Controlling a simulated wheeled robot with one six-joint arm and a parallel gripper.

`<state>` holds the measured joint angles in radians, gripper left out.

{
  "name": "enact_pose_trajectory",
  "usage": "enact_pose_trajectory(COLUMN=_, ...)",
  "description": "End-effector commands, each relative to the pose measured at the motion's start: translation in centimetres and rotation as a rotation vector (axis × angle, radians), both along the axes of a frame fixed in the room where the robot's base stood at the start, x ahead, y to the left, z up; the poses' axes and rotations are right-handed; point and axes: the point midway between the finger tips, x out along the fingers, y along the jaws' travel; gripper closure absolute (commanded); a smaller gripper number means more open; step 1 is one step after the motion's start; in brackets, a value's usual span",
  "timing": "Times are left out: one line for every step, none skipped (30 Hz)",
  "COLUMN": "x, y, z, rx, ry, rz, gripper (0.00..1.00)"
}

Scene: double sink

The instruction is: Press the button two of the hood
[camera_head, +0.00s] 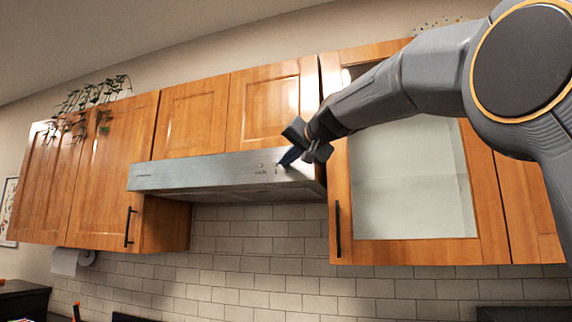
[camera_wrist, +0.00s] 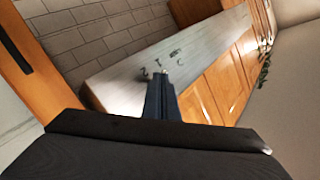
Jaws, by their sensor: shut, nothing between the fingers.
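The hood (camera_head: 200,171) is a silver metal range hood mounted under wooden cabinets. A small group of buttons and marks (camera_head: 262,167) sits near the right end of its front face; they are too small to read. In the wrist view the hood (camera_wrist: 130,75) runs diagonally, and the marks (camera_wrist: 160,64) show just beyond the fingertips. My gripper (camera_head: 284,163) is shut and empty, its dark fingers pointing at the hood front just right of the marks. The shut fingers also show in the wrist view (camera_wrist: 160,80). I cannot tell whether the tips touch the hood.
Wooden cabinets (camera_head: 188,118) stand above and left of the hood. A glass-fronted cabinet door (camera_head: 338,240) with a dark handle is right of it, behind my arm. A tiled wall (camera_head: 250,245) lies below. A plant (camera_head: 95,92) hangs at upper left.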

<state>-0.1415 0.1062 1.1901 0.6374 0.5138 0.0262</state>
Motion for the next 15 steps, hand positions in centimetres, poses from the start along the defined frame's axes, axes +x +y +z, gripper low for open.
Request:
enact_pose_trajectory(x=0.07, y=-0.03, z=-0.01, rx=0.000, ry=0.000, rz=0.000, gripper=1.00)
enact_pose_trajectory(x=0.10, y=-0.04, z=-0.02, rx=0.000, ry=0.000, rz=0.000, gripper=1.00)
enact_pose_trajectory(x=0.14, y=-0.05, z=-0.02, rx=0.000, ry=0.000, rz=0.000, gripper=1.00)
enact_pose_trajectory(x=0.17, y=-0.07, z=-0.02, rx=0.000, ry=0.000, rz=0.000, gripper=1.00)
enact_pose_trajectory(x=0.21, y=-0.08, z=-0.02, rx=0.000, ry=0.000, rz=0.000, gripper=1.00)
enact_pose_trajectory(x=0.25, y=-0.09, z=-0.02, rx=0.000, ry=0.000, rz=0.000, gripper=1.00)
enact_pose_trajectory(x=0.23, y=-0.08, z=-0.01, rx=0.000, ry=0.000, rz=0.000, gripper=1.00)
enact_pose_trajectory(x=0.23, y=-0.08, z=-0.01, rx=0.000, ry=0.000, rz=0.000, gripper=1.00)
enact_pose_trajectory(x=0.21, y=-0.08, z=-0.01, rx=0.000, ry=0.000, rz=0.000, gripper=1.00)
enact_pose_trajectory(x=0.19, y=-0.07, z=-0.01, rx=0.000, ry=0.000, rz=0.000, gripper=1.00)
enact_pose_trajectory(x=0.16, y=-0.06, z=-0.01, rx=0.000, ry=0.000, rz=0.000, gripper=1.00)
enact_pose_trajectory(x=0.07, y=-0.03, z=0.00, rx=0.000, ry=0.000, rz=0.000, gripper=1.00)
enact_pose_trajectory(x=-0.01, y=0.00, z=0.00, rx=0.000, ry=0.000, rz=0.000, gripper=1.00)
enact_pose_trajectory(x=-0.10, y=0.03, z=0.00, rx=0.000, ry=0.000, rz=0.000, gripper=1.00)
enact_pose_trajectory(x=-0.26, y=0.08, z=0.00, rx=0.000, ry=0.000, rz=0.000, gripper=1.00)
